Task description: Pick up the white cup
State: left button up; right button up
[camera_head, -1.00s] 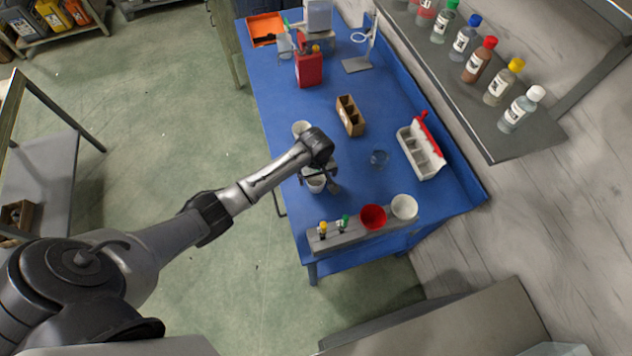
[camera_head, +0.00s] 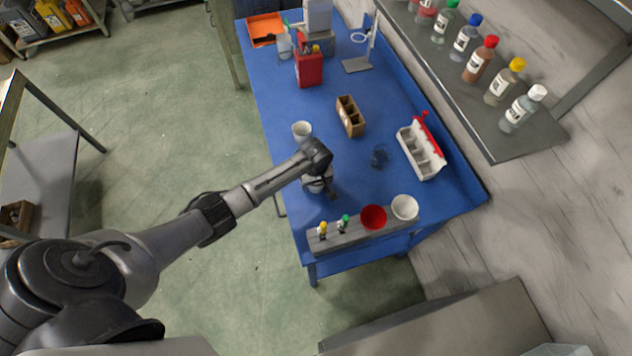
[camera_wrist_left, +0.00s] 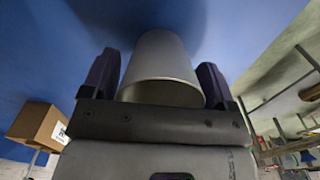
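A white cup (camera_head: 318,184) stands near the left edge of the blue table (camera_head: 278,88) in the head view, partly hidden by my left gripper (camera_head: 320,188). In the left wrist view the cup (camera_wrist_left: 164,68) sits between the two dark fingers of the left gripper (camera_wrist_left: 160,70), its rim toward the palm. Narrow gaps show between the cup and the fingertips, so the gripper looks open around it. Another white cup (camera_head: 302,129) stands farther back on the table. My right gripper is not in view.
A brown divided box (camera_head: 350,116), a clear glass (camera_head: 380,157) and a white tray (camera_head: 421,151) stand to the right.

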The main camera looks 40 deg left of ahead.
pick_arm(q)
jog(key=c, duration=0.6)
jog(key=shift+r, duration=0.5)
jog(key=r, duration=0.2)
jog(key=d+r, duration=0.1)
jog(key=shift+r+p, duration=0.3)
jog(key=shift+r, duration=0.05)
jog(key=d+r, duration=0.6)
jog(key=d, duration=0.4)
jog(key=shift+w+d+r, duration=0.15)
jog(key=shift+w+d, duration=0.15)
jog(key=shift+w, duration=0.05)
